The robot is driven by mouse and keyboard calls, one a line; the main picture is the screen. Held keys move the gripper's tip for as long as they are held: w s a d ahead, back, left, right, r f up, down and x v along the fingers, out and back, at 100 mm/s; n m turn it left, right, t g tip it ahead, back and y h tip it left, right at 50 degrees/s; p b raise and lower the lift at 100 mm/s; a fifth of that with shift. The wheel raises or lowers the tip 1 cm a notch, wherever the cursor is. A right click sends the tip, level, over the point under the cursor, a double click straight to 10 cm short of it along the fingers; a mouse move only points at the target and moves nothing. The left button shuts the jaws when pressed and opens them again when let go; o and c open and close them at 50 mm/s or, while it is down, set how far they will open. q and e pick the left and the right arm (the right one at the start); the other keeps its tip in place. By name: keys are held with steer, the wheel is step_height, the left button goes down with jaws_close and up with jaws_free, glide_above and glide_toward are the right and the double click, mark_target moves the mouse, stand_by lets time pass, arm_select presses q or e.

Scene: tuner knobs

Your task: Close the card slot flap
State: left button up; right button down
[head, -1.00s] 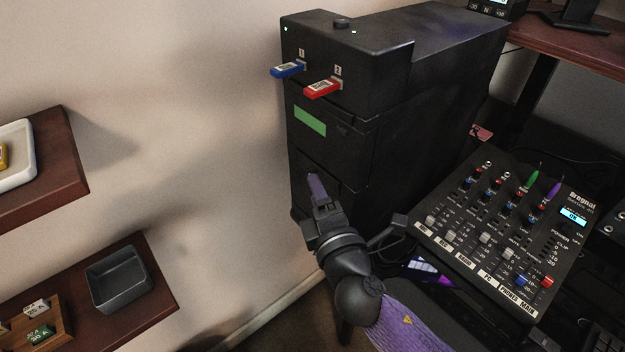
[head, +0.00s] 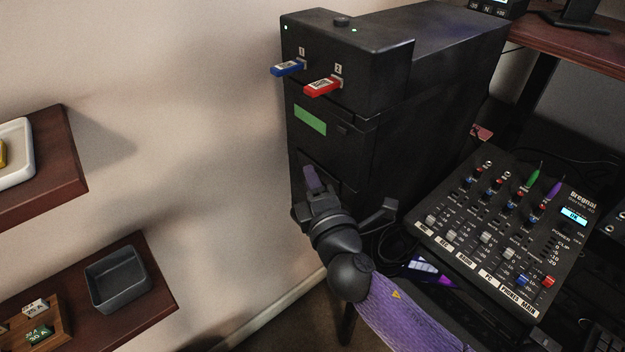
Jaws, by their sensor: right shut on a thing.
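The black tower unit (head: 390,95) stands against the wall in the middle of the head view. Its front has a green label (head: 310,120) and, below it, a dark lower panel where the card slot flap (head: 338,185) appears to be. My right gripper (head: 312,178) is at this lower front, its purple fingertips close together against the panel. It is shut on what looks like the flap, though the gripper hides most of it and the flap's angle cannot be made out. My left gripper is not in view.
A blue stick (head: 287,69) and a red stick (head: 322,87) protrude from the tower's upper front. A mixer (head: 500,235) with knobs and sliders lies to the right. Shelves at left carry a grey bin (head: 117,279) and a white tray (head: 14,155). The wall space between is free.

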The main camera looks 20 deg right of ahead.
steer(key=p, duration=0.1)
steer(key=m+p, duration=0.1)
steer(key=shift+d+r+m+g+p, duration=0.15)
steer(key=shift+r+m+g+p, duration=0.15)
steer(key=shift+r+p, duration=0.1)
steer(key=shift+f, duration=0.25)
steer(key=c, duration=0.6)
jaws_free()
steer(key=s, duration=1)
steer(key=shift+a, duration=0.2)
